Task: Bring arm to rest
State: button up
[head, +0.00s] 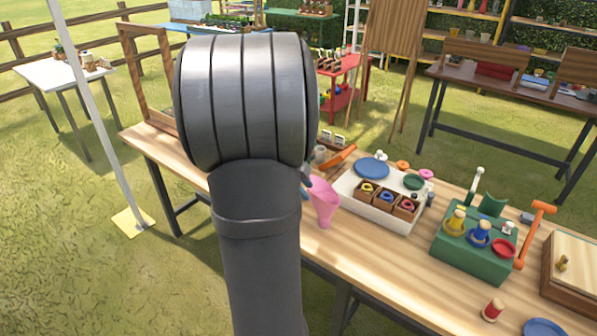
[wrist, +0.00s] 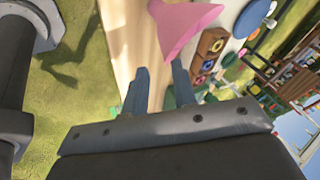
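My arm fills the middle of the head view and hides most of my gripper there. In the wrist view my gripper (wrist: 160,78) shows two blue-grey fingers spread apart, with bare tabletop visible between them. It is open and appears empty. A pink flared vase or funnel (head: 322,203) stands near the table's near edge, just right of my arm. It also shows in the wrist view (wrist: 180,28), beyond the fingertips and apparently clear of them.
The wooden table (head: 390,268) holds a white tray (head: 350,190) with small boxes of coloured rings. Right of it are a green block (head: 470,262) with coloured pegs, an orange tool (head: 532,232) and a wooden box (head: 572,290). Grass lies left of the table.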

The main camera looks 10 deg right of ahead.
jog(key=d+x, duration=0.1)
jog(key=x, duration=0.8)
jog(key=shift+w, duration=0.3)
jog(key=shift+d+r, duration=0.1)
jog(key=shift+r, duration=0.05)
